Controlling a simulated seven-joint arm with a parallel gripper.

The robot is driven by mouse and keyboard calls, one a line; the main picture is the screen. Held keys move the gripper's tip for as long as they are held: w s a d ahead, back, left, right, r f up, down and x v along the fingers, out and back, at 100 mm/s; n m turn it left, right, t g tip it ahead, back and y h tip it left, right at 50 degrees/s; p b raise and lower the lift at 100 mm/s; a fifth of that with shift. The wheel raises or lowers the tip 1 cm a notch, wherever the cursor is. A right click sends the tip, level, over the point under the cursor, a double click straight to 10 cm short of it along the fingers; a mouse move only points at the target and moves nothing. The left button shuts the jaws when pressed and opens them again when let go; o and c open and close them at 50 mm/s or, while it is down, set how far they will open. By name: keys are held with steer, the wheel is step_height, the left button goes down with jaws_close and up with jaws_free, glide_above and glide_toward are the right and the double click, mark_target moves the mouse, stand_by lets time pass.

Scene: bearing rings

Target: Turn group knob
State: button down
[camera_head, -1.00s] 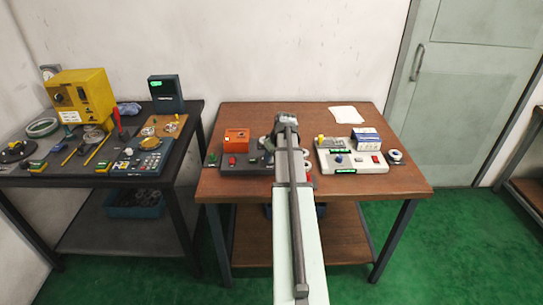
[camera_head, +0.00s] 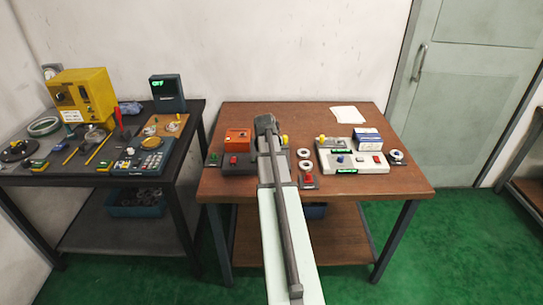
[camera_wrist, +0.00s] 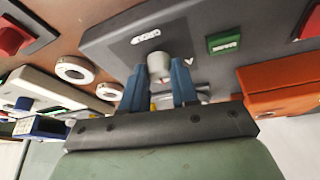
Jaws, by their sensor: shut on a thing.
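The dark grey console lies on the brown table, largely hidden behind my arm in the head view. In the wrist view its face (camera_wrist: 200,22) fills the upper middle, with a white label, a green display (camera_wrist: 224,43) and a light grey knob (camera_wrist: 157,64). My gripper (camera_wrist: 159,80) has its two blue fingers on either side of this knob and is shut on it. The fingertips and knob are hidden in the head view.
An orange box (camera_head: 237,136) stands behind the console. White rings (camera_head: 304,153) and a red button (camera_head: 308,179) lie to its right. A light console (camera_head: 350,160) sits further right. The left bench (camera_head: 75,178) is crowded, with a dark display box (camera_head: 167,93) at its back.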

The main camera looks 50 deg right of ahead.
steer(key=m+g, duration=0.1)
steer(key=m, duration=0.2)
steer(key=m+g, duration=0.1)
steer(key=m, duration=0.2)
steer(key=shift+w+d+g+h, duration=0.1)
steer(key=shift+w+g+h, duration=0.1)
steer(key=shift+g+h, duration=0.1)
steer(key=m+g, duration=0.1)
steer(key=m, duration=0.4)
steer(key=shift+g, duration=0.4)
steer(key=shift+m, duration=0.5)
steer(key=c, duration=0.9)
jaws_free()
steer(key=shift+o, duration=0.2)
steer(key=v, duration=1.4)
steer(key=shift+w+d, duration=0.15)
steer(key=shift+d, duration=0.25)
